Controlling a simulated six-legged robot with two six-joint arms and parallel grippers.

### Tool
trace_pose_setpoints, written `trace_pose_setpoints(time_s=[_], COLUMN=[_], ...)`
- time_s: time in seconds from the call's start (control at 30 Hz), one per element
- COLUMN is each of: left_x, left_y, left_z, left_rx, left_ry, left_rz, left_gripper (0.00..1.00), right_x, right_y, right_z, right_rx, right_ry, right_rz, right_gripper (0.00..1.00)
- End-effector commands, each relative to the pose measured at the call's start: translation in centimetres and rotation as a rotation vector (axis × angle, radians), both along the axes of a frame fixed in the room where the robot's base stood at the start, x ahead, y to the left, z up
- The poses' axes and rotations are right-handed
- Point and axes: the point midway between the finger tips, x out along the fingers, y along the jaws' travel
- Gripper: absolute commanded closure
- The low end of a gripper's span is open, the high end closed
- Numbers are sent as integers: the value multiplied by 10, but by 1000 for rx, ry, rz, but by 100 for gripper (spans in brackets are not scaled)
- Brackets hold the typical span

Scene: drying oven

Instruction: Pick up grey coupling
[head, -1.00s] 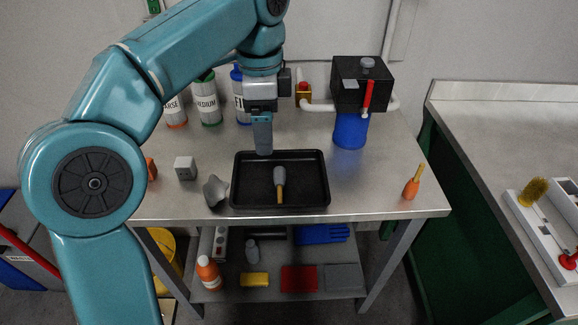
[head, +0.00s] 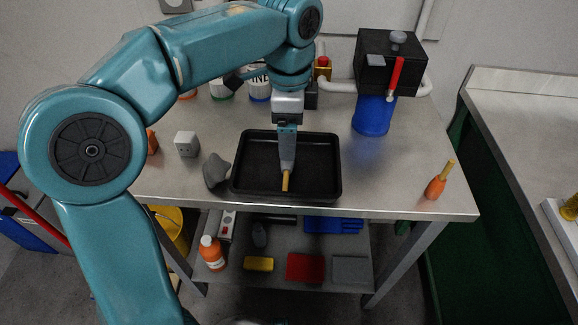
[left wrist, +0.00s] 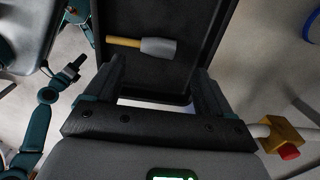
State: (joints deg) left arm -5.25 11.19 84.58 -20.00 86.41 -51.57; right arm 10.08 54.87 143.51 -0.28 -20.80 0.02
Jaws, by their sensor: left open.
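No label marks the grey coupling. The likeliest match is an angular grey piece (head: 216,171) on the table just left of the black tray (head: 236,176); I cannot be sure. My left gripper (head: 287,170) points down over the tray. It hides most of a tool with a yellow handle (head: 285,182). In the left wrist view the jaws (left wrist: 160,70) are apart with nothing between them. The tool's grey head (left wrist: 158,48) lies in the tray beyond the fingertips.
A grey block (head: 187,144) stands left of the tray. Bottles (head: 259,90) stand behind it. A black box on a blue base (head: 371,115) is at the back right. Bare tabletop lies right of the tray.

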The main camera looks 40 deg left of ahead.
Motion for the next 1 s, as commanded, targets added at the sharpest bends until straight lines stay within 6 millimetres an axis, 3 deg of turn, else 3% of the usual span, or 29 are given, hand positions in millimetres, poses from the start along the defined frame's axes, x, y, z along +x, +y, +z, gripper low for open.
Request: trace_pose_setpoints(time_s=[0.17, 0.47, 0.77, 0.93, 1.0], left_x=[1, -2, -1, -1, -1], left_y=[0, 0, 0, 0, 0], left_z=[-15, -59, -62, -62, -62], left_rx=[0, 0, -1, -1, -1], left_ry=[0, 2, -1, -1, -1], left_rz=[0, -1, 0, -1, -1], left_gripper=[17, 17, 17, 72, 77], right_x=[0, 0, 0, 0, 0], right_y=[0, 0, 0, 0, 0], right_z=[-6, -24, -24, -24, -24], right_rx=[0, 0, 0, 0, 0], right_ry=[0, 0, 0, 0, 0], right_rz=[0, 0, 0, 0, 0], right_gripper=[57, 57, 57, 57, 57])
